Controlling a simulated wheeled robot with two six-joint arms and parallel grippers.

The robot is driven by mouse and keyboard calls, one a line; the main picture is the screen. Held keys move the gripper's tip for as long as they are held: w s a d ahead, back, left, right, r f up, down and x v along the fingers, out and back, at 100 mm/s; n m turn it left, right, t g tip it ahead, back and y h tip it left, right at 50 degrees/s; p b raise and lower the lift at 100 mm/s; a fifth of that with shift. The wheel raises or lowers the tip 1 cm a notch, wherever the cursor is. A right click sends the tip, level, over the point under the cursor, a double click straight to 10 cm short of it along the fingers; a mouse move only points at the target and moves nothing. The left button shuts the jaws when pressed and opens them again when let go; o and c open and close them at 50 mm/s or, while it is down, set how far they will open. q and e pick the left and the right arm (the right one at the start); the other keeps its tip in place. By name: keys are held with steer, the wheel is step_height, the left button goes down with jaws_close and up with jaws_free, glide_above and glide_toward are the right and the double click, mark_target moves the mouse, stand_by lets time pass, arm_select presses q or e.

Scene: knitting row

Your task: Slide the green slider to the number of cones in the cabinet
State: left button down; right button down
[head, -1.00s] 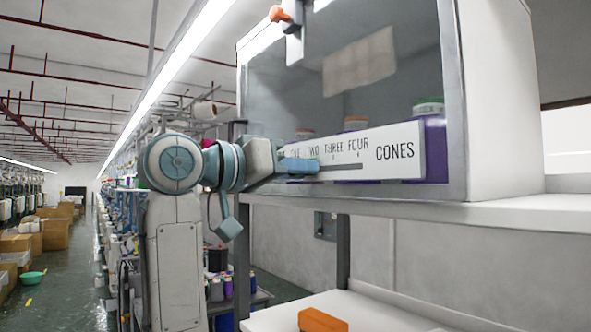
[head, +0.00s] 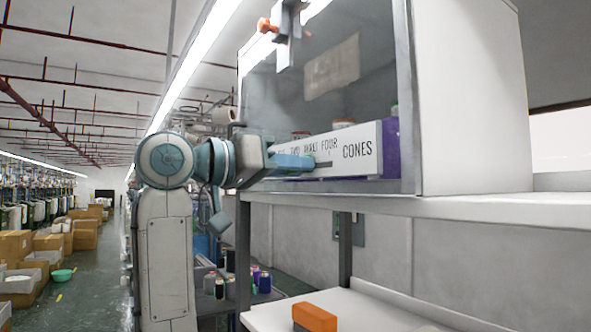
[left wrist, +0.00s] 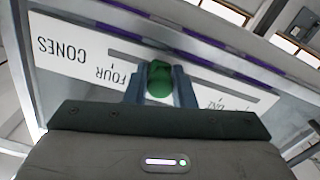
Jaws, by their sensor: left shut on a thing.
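A white sign (head: 359,158) on the cabinet's front carries number words and "CONES" above a dark slot; it shows upside down in the left wrist view (left wrist: 68,55). My left gripper (left wrist: 158,84) is shut on the green slider (left wrist: 159,79), a finger on each side. In the head view the fingertips (head: 311,162) are at the slot below "THREE", and the slider is hidden there. The glass-fronted cabinet (head: 405,95) holds cones behind the sign. My right gripper is not in view.
A grey and orange fitting (head: 288,25) is at the cabinet's upper front. Below, an orange block (head: 314,317) lies on a white table (head: 375,312). Spools (head: 262,280) stand on a lower shelf. An aisle with cardboard boxes (head: 48,250) runs at the left.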

arm_select(q)
steer(key=c, duration=1.5)
jaws_free()
steer(key=shift+c, duration=0.2)
steer(key=o, duration=0.3)
steer(key=shift+o, duration=0.2)
steer(key=shift+s+d, duration=0.15)
steer(key=shift+s, duration=0.1)
steer(key=b+v, duration=0.4)
steer(key=v, duration=0.7)
steer(key=shift+b, duration=0.35)
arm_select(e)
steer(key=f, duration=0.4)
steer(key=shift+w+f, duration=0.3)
arm_select(q)
steer(key=shift+d, duration=0.1)
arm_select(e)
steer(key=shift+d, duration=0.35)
